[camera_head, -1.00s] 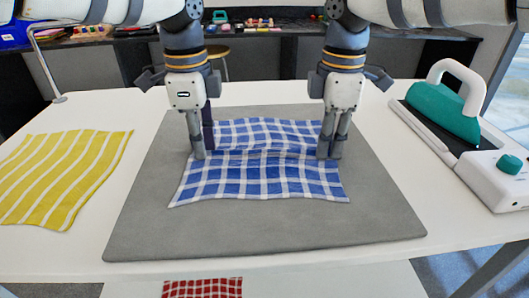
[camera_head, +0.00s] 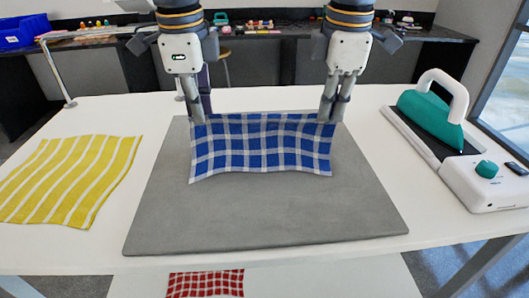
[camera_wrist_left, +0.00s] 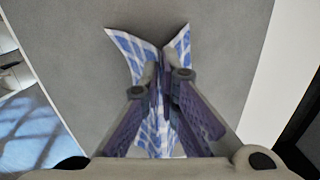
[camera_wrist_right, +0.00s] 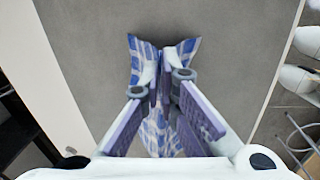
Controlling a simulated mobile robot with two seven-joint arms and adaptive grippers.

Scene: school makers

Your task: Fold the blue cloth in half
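The blue cloth (camera_head: 262,148), with a white check, hangs between my two grippers above the grey mat (camera_head: 270,220). Its top edge is raised. Whether its lower edge touches the mat I cannot tell. My left gripper (camera_head: 198,118) is shut on its top left corner, and my right gripper (camera_head: 331,117) is shut on its top right corner. In the left wrist view the cloth (camera_wrist_left: 131,50) is pinched between the left fingertips (camera_wrist_left: 160,75). In the right wrist view the cloth (camera_wrist_right: 141,54) is pinched between the right fingertips (camera_wrist_right: 163,72).
A yellow striped cloth (camera_head: 72,180) lies on the white table (camera_head: 80,112) at the left. A teal iron (camera_head: 430,118) stands on its base at the right. A red checked cloth (camera_head: 205,284) lies lower, in front. The mat's front part is bare.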

